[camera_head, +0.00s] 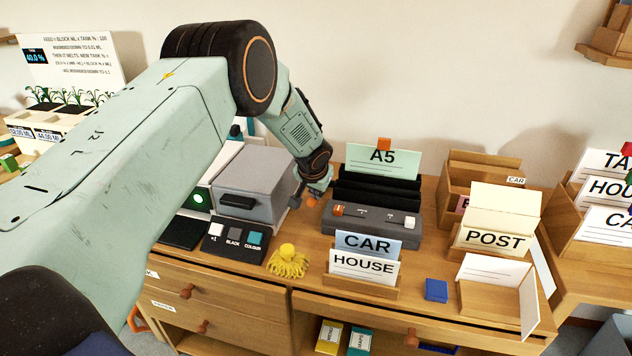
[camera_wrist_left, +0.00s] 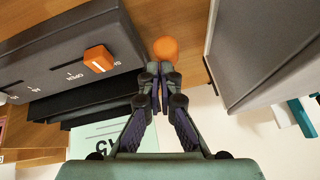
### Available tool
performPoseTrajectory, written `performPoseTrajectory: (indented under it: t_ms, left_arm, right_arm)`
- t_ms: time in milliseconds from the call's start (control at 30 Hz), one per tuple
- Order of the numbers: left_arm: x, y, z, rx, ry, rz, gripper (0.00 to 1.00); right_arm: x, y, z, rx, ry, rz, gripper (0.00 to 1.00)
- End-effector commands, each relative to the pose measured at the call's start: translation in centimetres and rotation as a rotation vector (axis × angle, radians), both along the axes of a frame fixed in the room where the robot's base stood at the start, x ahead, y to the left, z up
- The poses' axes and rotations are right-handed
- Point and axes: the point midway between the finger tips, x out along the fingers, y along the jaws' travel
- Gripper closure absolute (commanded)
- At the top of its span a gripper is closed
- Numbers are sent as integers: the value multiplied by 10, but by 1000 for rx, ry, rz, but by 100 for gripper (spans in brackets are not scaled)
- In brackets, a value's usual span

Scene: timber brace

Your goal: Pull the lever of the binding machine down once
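The binding machine (camera_head: 372,222) is a long dark grey box with an orange slider (camera_head: 339,210) and white markings; it also shows in the left wrist view (camera_wrist_left: 60,50). An orange ball knob (camera_wrist_left: 165,48), apparently the lever's end, is beside its left end; in the head view it is small (camera_head: 311,202). My left gripper (camera_head: 312,192) is above the knob. In the left wrist view its fingertips (camera_wrist_left: 160,70) are together, just short of the knob. I cannot tell whether they touch it. The lever's shaft is hidden. My right gripper is not in view.
A grey box with a dark handle (camera_head: 240,203) stands close on the left. Black sorter slots with an A5 card (camera_head: 383,160) stand behind the machine. The CAR and HOUSE cards (camera_head: 366,245) and a yellow tasselled thing (camera_head: 288,262) are in front.

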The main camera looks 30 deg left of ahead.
Motion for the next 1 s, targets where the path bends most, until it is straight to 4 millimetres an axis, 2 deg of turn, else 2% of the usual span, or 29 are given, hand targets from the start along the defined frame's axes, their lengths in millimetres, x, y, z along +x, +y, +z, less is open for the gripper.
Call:
performPoseTrajectory:
  t_ms: [33, 133, 267, 367, 800, 1000]
  left_arm:
    - [3, -1, 16, 1, -8, -2, 100]
    - [7, -3, 35, 2, -20, -4, 100]
    - [-6, -6, 36, 3, -19, -5, 100]
    - [-15, -8, 43, 1, -22, -6, 100]
    - [-60, -23, 70, 1, -28, -7, 100]
    - [-72, -26, 79, 2, -27, -7, 100]
  right_arm:
    - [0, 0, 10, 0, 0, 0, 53]
    - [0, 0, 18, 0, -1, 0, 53]
    - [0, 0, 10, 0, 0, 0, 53]
    - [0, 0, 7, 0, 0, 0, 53]
    - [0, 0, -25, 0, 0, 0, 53]
    - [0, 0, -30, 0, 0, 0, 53]
